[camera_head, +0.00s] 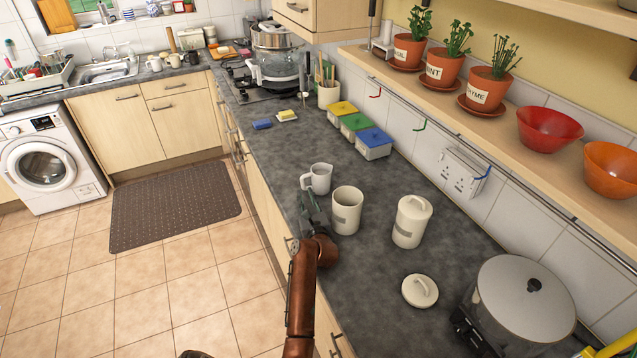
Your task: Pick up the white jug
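The white jug (320,178) stands upright on the dark counter, with its handle on its left side. My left gripper (309,196) is just in front of the jug, low over the counter's front edge. Its two fingers look apart and point toward the jug's handle side. I see nothing between them, and I cannot tell whether a finger touches the jug. My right gripper is not in view.
A white canister (347,211) stands close to the right of the jug and gripper. A lidded canister (412,221), a loose lid (420,291) and a large pot (522,300) are farther right. The counter (270,160) behind the jug is clear.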

